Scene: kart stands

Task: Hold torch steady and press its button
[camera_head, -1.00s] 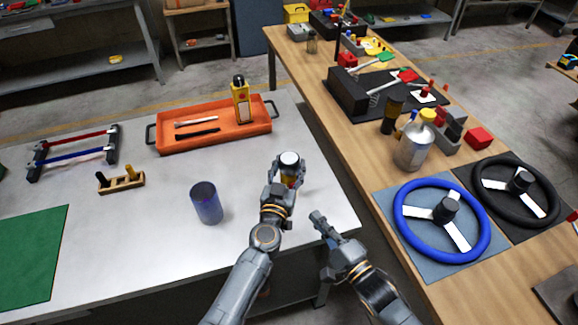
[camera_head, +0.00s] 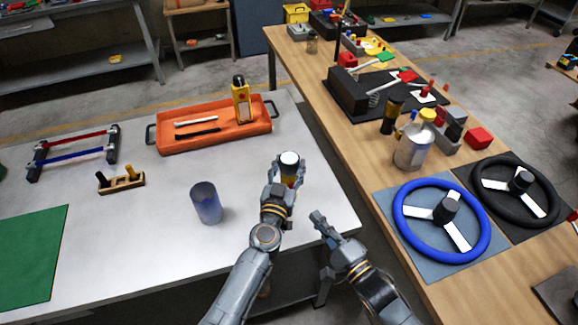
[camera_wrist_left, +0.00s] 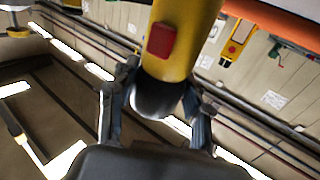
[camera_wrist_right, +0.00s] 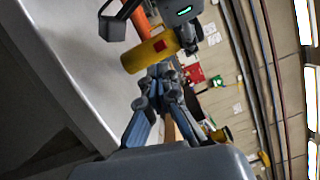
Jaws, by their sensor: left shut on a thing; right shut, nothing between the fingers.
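The torch (camera_head: 289,159) is upright in my left gripper (camera_head: 286,185) at the right end of the grey table; its pale round end faces up. In the left wrist view the fingers close around the dark end of its yellow body (camera_wrist_left: 187,30), and its red button (camera_wrist_left: 162,40) shows clear of them. My right gripper (camera_head: 318,218) is shut and empty, lower and to the right of the torch. In the right wrist view the torch (camera_wrist_right: 139,58) and its red button (camera_wrist_right: 159,45) lie just beyond the shut fingertips (camera_wrist_right: 156,75), apart as far as I can tell.
A blue translucent cup (camera_head: 207,204) stands left of my left gripper. An orange tray (camera_head: 165,144) holds a yellow device (camera_head: 241,103) and thin tools.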

